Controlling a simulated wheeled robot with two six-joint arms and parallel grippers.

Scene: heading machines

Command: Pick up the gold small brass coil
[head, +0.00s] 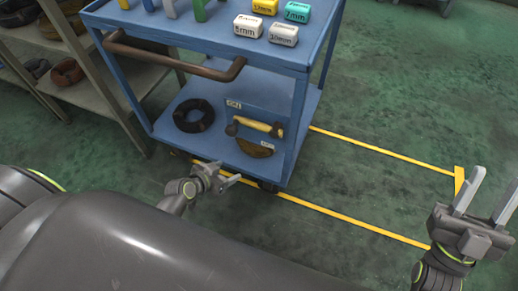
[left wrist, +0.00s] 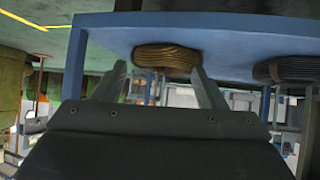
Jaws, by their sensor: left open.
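The gold small brass coil (head: 254,149) lies on the cart's lower shelf, near its front right corner. In the left wrist view, which looks upside down, the coil (left wrist: 167,56) is ahead of and between my fingers. My left gripper (head: 222,174) is open and empty, just in front of the shelf edge and left of the coil in the head view; it also shows in the left wrist view (left wrist: 160,78). It appears apart from the coil. My right gripper (head: 496,182) is open and empty at the far right, away from the cart.
The blue cart (head: 215,150) has a brown handle (head: 180,62). Several labelled blocks stand on top.

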